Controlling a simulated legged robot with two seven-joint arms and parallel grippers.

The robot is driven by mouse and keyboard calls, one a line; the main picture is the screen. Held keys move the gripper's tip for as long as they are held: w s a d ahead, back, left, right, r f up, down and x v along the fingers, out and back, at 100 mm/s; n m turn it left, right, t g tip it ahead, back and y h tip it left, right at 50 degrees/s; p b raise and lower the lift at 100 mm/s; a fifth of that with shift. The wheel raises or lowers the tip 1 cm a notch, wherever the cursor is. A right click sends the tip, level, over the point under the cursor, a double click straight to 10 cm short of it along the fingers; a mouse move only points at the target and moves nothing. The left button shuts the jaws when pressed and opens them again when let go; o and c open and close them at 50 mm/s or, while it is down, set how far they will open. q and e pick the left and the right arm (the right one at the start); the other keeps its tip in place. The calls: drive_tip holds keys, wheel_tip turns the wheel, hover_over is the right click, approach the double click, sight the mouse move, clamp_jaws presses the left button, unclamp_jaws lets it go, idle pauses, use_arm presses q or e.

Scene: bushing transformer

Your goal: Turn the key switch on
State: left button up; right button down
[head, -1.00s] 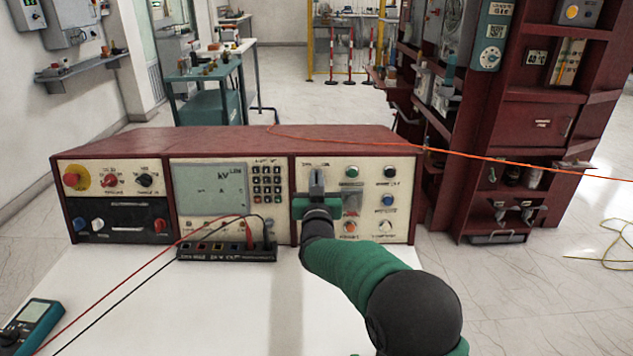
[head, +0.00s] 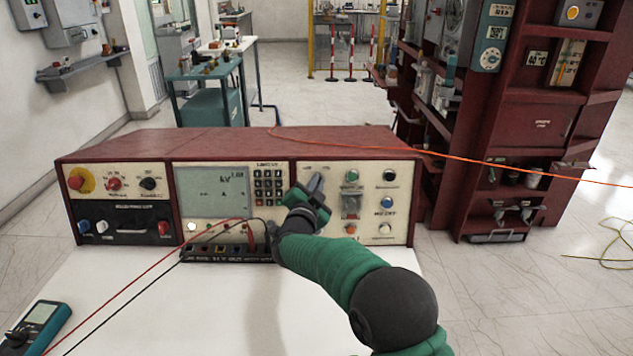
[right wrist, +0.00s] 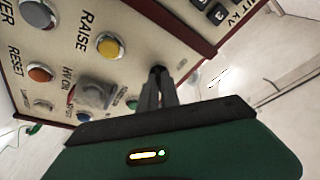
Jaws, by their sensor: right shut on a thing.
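The red test console (head: 235,140) stands on the white table, with a cream right-hand panel (head: 405,215) of buttons. My right gripper (head: 316,184) is at the upper left of this panel, tilted, with its fingers against the panel face. In the right wrist view, the gripper (right wrist: 157,92) has its narrow fingers closed together on the small dark key switch (right wrist: 157,71). The fingers hide most of the switch, so its exact angle cannot be read. My left gripper is not in view.
Coloured buttons and a clear-covered switch (head: 351,206) sit just right of the gripper. A black terminal strip (head: 225,254) with red and black leads lies before the console. A blue meter (head: 40,322) is at the front left. An orange cable (head: 480,160) crosses behind.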

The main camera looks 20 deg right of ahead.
drive_tip(key=shift+a+f, duration=0.1)
drive_tip(key=shift+f, duration=0.3)
drive_tip(key=c, duration=1.6)
unclamp_jaws()
drive_tip(key=shift+w+r, duration=0.1)
drive_tip(key=shift+m, duration=0.3)
drive_tip(key=shift+r, duration=0.2)
drive_tip(key=p+v, duration=0.1)
drive_tip(key=v, duration=1.6)
drive_tip(key=shift+p, duration=0.35)
